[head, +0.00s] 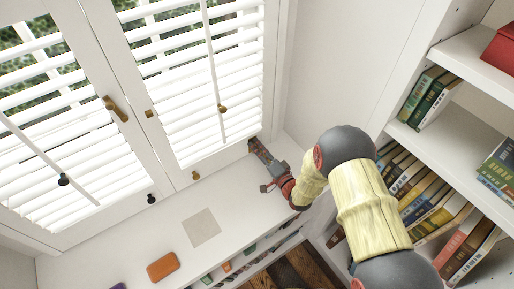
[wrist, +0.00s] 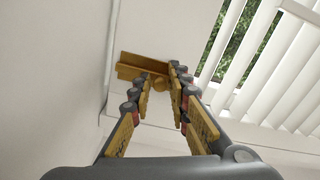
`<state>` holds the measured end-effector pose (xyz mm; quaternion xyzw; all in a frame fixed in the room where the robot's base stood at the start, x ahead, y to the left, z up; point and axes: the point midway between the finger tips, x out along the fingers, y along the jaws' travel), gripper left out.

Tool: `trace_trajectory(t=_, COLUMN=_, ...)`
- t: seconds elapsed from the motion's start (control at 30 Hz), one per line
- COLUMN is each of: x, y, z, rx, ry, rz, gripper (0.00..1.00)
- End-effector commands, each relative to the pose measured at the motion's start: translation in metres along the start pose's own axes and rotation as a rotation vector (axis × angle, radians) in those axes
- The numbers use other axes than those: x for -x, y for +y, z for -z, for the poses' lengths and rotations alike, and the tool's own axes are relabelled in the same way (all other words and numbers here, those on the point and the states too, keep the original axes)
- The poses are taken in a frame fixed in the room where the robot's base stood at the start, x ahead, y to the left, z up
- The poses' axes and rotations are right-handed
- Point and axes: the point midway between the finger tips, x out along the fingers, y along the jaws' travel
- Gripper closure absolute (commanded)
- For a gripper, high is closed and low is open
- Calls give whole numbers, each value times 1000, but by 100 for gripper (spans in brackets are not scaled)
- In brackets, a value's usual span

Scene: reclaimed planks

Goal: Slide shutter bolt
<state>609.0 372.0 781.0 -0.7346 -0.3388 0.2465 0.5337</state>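The brass shutter bolt (wrist: 128,70) shows in the wrist view as a gold plate with a round knob (wrist: 159,84), low on the white shutter frame beside the wall. My gripper (wrist: 160,76) has its two fingers apart, with the knob between or just beyond the fingertips. I cannot tell whether either finger touches it. In the head view my gripper (head: 255,149) reaches to the lower right corner of the right shutter (head: 190,80), just above the sill. The bolt is hidden there behind the gripper.
A brass handle (head: 117,108) sits between the two shutters. A tilt rod with a brass knob (head: 221,108) hangs on the right one. An orange object (head: 162,267) and a flat grey square (head: 201,228) lie on the white sill. Bookshelves (head: 455,130) stand close to the arm at right.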

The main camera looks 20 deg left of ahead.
Motion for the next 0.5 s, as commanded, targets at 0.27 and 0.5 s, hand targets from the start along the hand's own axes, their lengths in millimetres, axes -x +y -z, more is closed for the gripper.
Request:
trace_trajectory(t=0.27, x=0, y=0, z=0, rx=0, ry=0, rz=0, gripper=100)
trace_trajectory(t=0.5, x=0, y=0, z=0, rx=0, ry=0, rz=0, gripper=100)
